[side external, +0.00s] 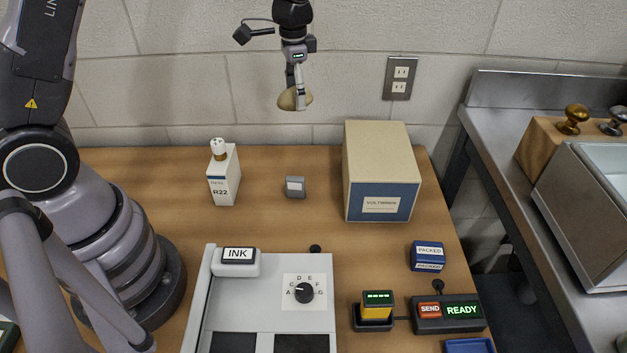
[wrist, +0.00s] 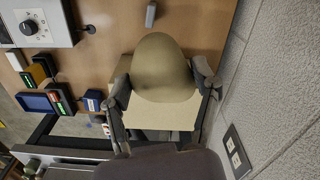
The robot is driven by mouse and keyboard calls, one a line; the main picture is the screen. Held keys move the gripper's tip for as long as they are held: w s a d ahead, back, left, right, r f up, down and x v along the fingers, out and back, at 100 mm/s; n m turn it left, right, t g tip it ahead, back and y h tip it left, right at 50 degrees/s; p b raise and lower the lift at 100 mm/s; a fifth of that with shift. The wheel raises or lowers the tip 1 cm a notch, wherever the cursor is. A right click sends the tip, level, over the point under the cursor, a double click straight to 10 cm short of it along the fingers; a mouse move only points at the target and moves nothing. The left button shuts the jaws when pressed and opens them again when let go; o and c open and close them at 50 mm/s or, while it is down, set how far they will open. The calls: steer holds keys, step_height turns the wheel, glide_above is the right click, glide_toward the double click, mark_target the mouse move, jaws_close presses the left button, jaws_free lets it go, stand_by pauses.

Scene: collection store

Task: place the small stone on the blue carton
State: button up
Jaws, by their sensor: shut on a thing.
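My gripper (side external: 298,92) is shut on the small stone (side external: 288,100), a tan, rounded stone, and holds it high above the back of the table. In the wrist view the stone (wrist: 162,66) sits between the two fingers and hides part of what is below. The blue carton (side external: 381,205) stands upright at the table's back right, with a blue lower part, a "VOLTMARK" label and a flat beige top. In the side view the stone is left of the carton and higher than its top. In the wrist view the beige top (wrist: 160,118) shows partly behind the stone.
A white "R22" bottle (side external: 223,178) and a small grey block (side external: 295,187) stand left of the carton. In front are a grey dial unit (side external: 258,310), a blue "PACKED" box (side external: 428,256) and a "SEND/READY" panel (side external: 447,313). The wall is close behind. The carton's top looks bare.

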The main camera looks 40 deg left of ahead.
steer(key=d+r+m, duration=0.3)
steer(key=d, duration=0.5)
glide_above(380, 147)
steer(key=shift+m, duration=0.3)
step_height(380, 147, down, 9)
steer(key=shift+s+f, duration=0.1)
steer(key=shift+w+f, duration=0.2)
steer(key=shift+f, duration=1.5)
steer(key=shift+f, duration=0.1)
steer(key=o, duration=1.2)
steer(key=shift+o, duration=0.2)
